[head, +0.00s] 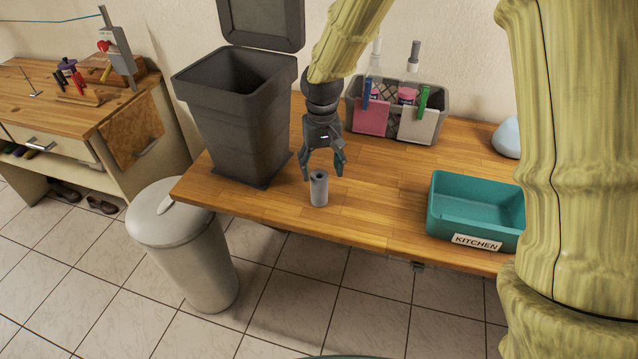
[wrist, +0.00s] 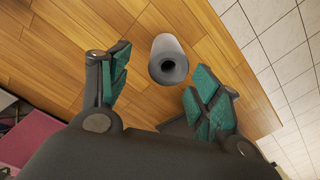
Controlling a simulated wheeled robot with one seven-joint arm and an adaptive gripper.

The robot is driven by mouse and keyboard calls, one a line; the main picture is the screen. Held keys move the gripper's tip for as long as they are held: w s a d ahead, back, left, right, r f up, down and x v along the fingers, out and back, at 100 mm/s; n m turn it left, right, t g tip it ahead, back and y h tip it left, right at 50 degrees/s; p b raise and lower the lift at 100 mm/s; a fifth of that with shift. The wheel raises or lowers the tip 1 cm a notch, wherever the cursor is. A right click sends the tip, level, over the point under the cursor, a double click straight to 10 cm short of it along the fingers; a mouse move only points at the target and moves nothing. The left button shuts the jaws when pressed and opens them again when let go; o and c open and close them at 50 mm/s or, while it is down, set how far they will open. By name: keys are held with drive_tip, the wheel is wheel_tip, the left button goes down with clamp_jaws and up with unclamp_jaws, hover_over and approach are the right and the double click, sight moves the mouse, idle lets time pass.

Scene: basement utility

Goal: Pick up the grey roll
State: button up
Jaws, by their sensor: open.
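The grey roll (head: 319,189) stands upright on the wooden table near its front edge. In the wrist view the roll (wrist: 170,62) shows its dark hollow end, just beyond and between the two fingertips. My gripper (head: 323,168) is open, above and slightly behind the roll in the head view. Its teal-padded fingers (wrist: 160,88) are spread wide in the wrist view, with nothing between them. I see no contact between the fingers and the roll.
A dark lidded bin (head: 240,125) stands left of my gripper on the table (head: 375,205). A grey caddy with bottles and cloths (head: 440,103) is behind. A teal KITCHEN tray (head: 440,210) is at right. A white floor bin (head: 190,245) stands by the table's left end.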

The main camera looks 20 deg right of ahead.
sight(321, 177)
drive_tip(key=f, duration=0.3)
drive_tip(key=shift+w+a+f+p, duration=0.1)
drive_tip(key=shift+w+p, duration=0.15)
drive_tip(key=shift+p, duration=0.05)
drive_tip(key=shift+s+f, duration=0.15)
drive_tip(key=shift+s, duration=0.2)
drive_tip(key=shift+s+a+f+p, duration=0.1)
drive_tip(key=shift+f+p, duration=0.15)
drive_tip(key=shift+p, duration=0.25)
drive_tip(key=f, duration=0.1)
drive_tip(key=f+p, duration=0.1)
drive_tip(key=shift+a+f, duration=0.2)
drive_tip(key=shift+f, duration=0.15)
drive_tip(key=shift+f+p, duration=0.4)
drive_tip(key=shift+f, duration=0.45)
drive_tip(key=shift+s, duration=0.1)
drive_tip(key=c, duration=1.1)
